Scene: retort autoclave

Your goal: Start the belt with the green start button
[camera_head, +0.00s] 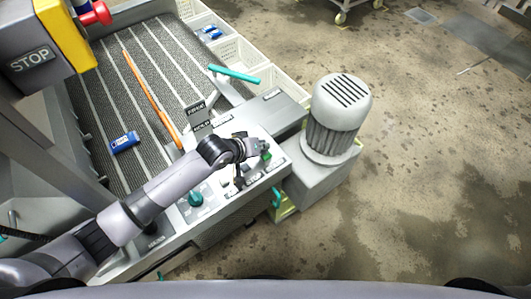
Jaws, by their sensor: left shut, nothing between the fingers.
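The control panel (222,186) lies at the end of the belt, below it in the picture. A small green button (267,157) shows at the panel's right part. My left gripper (262,147) is shut and empty. Its fingertips are right at the green button and partly cover it; I cannot tell whether they touch it. The ribbed grey belt (94,112) carries a blue packet (124,142). My right gripper is not in view.
A teal knob (195,198) stands on the panel left of the button. A grey motor (338,115) stands close on the right. A yellow stop box (66,35) with a red button is at top left. An orange rail and a teal bar (236,74) cross the belt area. The floor at right is clear.

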